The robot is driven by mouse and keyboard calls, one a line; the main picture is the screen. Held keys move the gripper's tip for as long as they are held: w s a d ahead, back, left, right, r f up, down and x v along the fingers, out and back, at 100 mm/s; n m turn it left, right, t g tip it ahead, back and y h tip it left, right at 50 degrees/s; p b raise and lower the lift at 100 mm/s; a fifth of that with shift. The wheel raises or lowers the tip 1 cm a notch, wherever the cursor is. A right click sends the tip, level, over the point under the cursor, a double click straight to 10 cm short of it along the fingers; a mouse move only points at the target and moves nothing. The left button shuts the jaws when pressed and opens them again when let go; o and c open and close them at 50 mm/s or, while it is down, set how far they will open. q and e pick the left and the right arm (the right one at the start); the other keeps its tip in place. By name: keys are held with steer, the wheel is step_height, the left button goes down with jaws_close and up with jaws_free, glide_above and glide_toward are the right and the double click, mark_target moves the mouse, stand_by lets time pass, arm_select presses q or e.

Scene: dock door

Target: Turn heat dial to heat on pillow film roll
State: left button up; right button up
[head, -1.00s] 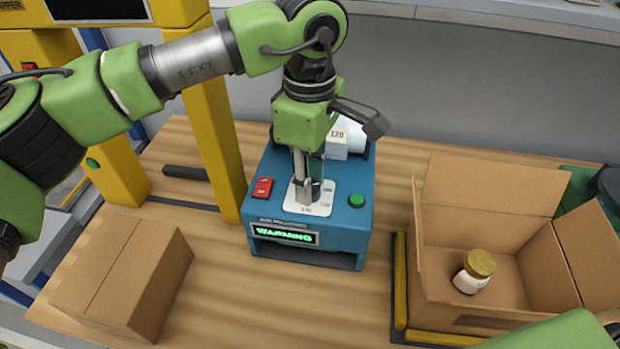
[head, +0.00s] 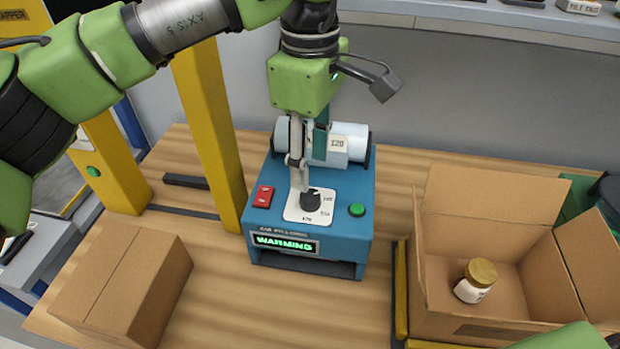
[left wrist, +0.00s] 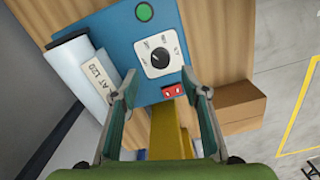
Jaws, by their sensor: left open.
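The heat dial (head: 311,199) is a small black knob on a white marked plate on top of the blue pillow film machine (head: 347,232). It also shows in the left wrist view (left wrist: 160,58), uncovered. The green display (head: 284,243) reads "WARMING". My right gripper is not in view.
A red switch (head: 263,196) and green button (head: 357,210) flank the dial. A yellow post (head: 212,130) stands close left. A closed carton (head: 120,285) is at front left. An open carton (head: 480,240) holding a jar (head: 475,281) is at right.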

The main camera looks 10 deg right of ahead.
arm_select(q)
step_height(320, 180, up, 6)
steer(key=shift+f, duration=0.25)
stand_by(0.4)
